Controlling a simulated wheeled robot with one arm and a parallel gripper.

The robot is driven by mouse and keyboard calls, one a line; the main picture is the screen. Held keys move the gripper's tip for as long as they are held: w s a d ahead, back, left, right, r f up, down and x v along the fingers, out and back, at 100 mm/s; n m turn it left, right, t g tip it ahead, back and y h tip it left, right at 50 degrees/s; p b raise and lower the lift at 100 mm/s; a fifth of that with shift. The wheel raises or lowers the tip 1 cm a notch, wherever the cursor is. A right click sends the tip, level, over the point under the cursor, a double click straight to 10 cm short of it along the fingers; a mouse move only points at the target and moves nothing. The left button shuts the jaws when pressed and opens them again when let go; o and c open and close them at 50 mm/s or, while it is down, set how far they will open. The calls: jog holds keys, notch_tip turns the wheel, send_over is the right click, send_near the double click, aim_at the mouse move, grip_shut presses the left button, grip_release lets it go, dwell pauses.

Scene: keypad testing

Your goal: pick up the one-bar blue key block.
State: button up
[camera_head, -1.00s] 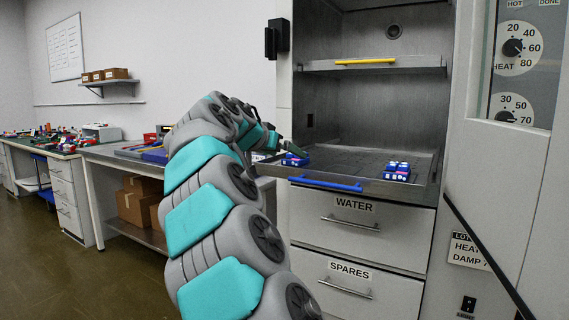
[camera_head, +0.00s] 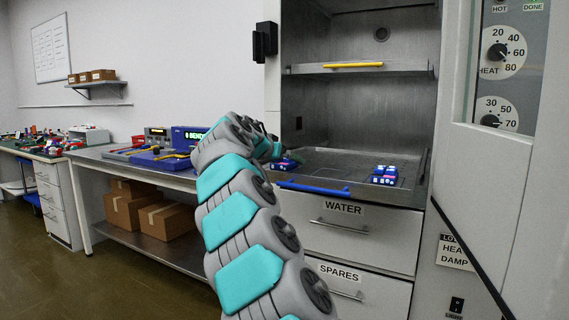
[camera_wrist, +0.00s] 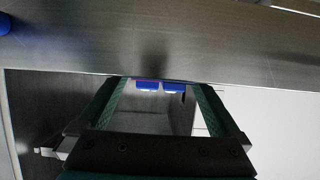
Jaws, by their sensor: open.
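Two groups of blue key blocks sit on the grey pull-out tray (camera_head: 335,163) of the cabinet in the head view. One group (camera_head: 284,163) is at the tray's left, beside my gripper; the other (camera_head: 384,175) is at the right. Bar marks are too small to read, so I cannot tell which block has one bar. In the wrist view my gripper (camera_wrist: 160,86) is open and empty, its two green fingers apart. Two blue blocks (camera_wrist: 148,85) (camera_wrist: 174,87) show beyond and between the fingertips, partly cut off by a metal edge. My arm hides most of the gripper in the head view.
A blue handle (camera_head: 315,188) runs along the tray's front edge. A shelf with a yellow handle (camera_head: 353,65) is above. Drawers marked WATER (camera_head: 343,208) and SPARES (camera_head: 339,271) are below. A bench with blue devices (camera_head: 187,138) stands at the left.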

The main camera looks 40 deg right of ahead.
jog(key=shift+c, duration=0.4)
jog(key=c, duration=1.3)
jog(key=shift+r, duration=0.1)
